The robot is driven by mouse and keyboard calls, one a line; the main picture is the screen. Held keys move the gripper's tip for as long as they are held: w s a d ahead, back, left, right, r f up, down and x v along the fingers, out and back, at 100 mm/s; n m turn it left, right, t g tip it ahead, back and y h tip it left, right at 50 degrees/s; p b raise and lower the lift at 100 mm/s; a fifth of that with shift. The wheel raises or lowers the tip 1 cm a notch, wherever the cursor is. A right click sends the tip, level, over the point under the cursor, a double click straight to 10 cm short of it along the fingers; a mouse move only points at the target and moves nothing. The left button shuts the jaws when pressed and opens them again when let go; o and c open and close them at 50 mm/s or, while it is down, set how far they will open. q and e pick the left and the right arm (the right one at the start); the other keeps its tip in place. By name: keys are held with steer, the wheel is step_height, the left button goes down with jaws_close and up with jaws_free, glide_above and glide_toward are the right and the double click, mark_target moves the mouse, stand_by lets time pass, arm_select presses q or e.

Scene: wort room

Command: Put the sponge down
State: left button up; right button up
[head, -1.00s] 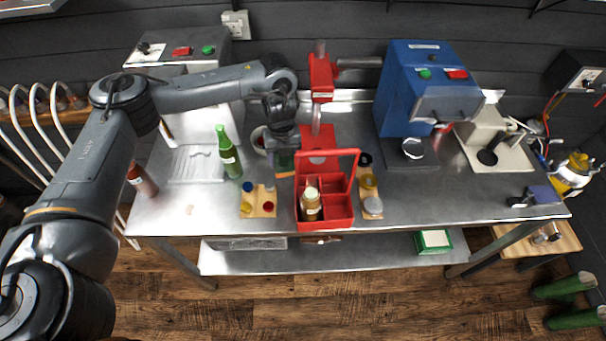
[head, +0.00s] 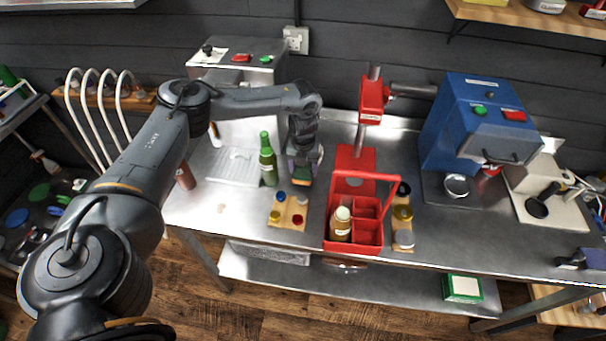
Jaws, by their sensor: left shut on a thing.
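My left gripper (head: 301,172) points down over the steel bench and is shut on the sponge. Only a small green and orange part of the sponge (head: 303,184) shows below the fingers. It is at or just above the bench top, between the green bottle (head: 268,162) and the red carrier (head: 339,232); I cannot tell whether it touches the bench. The steel bench (head: 400,165) bears all of these. My right gripper is not in view.
A wooden board with several caps (head: 277,221) lies just in front of the sponge. The red carrier holds a bottle (head: 341,222). A red press stand (head: 356,160) rises behind the carrier, and a blue machine (head: 470,125) stands right. A white ribbed mat (head: 233,165) lies left.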

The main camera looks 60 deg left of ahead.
mark_target(303, 170)
arm_select(q)
steer(key=shift+a+f, duration=0.1)
steer(key=shift+f, duration=1.95)
steer(key=shift+f, duration=0.15)
steer(key=o, duration=1.1)
steer(key=shift+r, duration=0.2)
step_height(303, 170, up, 12)
steer(key=shift+f, duration=0.1)
steer(key=shift+s, duration=0.1)
